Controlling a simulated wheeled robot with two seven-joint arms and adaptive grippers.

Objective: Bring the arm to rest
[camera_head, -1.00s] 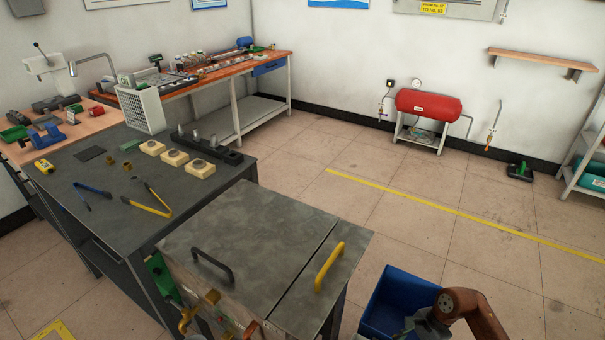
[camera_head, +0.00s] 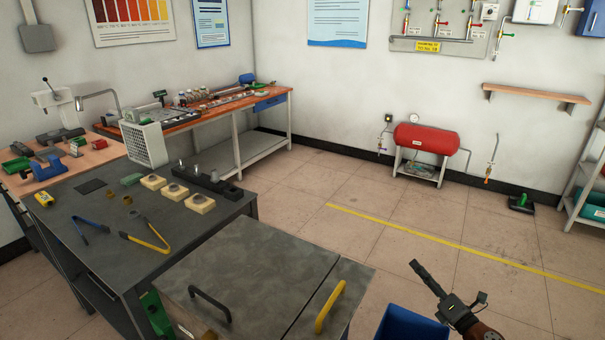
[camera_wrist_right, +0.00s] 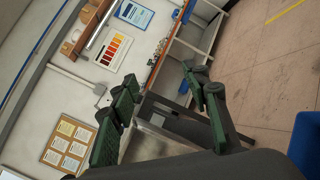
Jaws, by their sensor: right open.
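My right gripper (camera_head: 420,270) shows at the lower right in the head view, above the floor beside the blue bin. It points up and to the left, away from its brown-orange wrist. It is open and empty. In the right wrist view its two dark green fingers (camera_wrist_right: 160,90) stand wide apart with nothing between them. My left gripper is in neither view.
A blue bin (camera_head: 408,324) stands just below the right gripper. A grey-topped cabinet with black (camera_head: 210,301) and yellow (camera_head: 329,306) handles stands left of it. A dark workbench (camera_head: 75,260) holds tongs (camera_head: 147,239) and several blocks.

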